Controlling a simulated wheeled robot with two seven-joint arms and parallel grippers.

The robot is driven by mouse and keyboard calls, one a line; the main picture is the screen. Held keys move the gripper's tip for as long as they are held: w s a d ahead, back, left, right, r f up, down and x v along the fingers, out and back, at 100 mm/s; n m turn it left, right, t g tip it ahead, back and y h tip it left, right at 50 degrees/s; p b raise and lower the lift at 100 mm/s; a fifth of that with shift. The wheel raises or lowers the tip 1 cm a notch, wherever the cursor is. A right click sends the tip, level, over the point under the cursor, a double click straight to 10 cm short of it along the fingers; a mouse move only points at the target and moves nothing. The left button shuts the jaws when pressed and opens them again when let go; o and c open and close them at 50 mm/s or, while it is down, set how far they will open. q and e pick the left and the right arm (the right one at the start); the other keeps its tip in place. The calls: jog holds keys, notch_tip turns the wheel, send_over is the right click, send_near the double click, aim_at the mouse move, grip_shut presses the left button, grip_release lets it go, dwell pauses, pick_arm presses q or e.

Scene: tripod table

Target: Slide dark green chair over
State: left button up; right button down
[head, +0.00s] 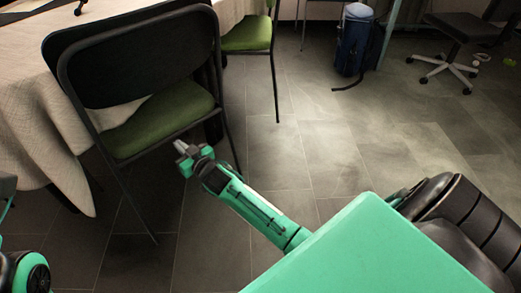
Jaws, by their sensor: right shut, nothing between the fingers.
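The dark green chair (160,120) stands at the left in the head view, its black backrest towards me, a green seat and thin black legs. It is close against the cloth-covered table. My right gripper (184,157) is shut and empty, just in front of the chair's seat edge on its right side. I cannot tell whether it touches the frame. Of my left arm only parts show at the lower left edge; its gripper is not in view.
The table (45,160) has a pale cloth hanging down. Another chair with a green seat (247,35) stands behind. A blue backpack (354,45) and an office chair (462,35) are farther back. The tiled floor (300,140) in the middle is clear.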

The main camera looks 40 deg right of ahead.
jog(key=s+d+p, duration=0.1)
jog(key=s+p, duration=0.3)
jog(key=s, duration=0.4)
jog(key=shift+s+d, duration=0.2)
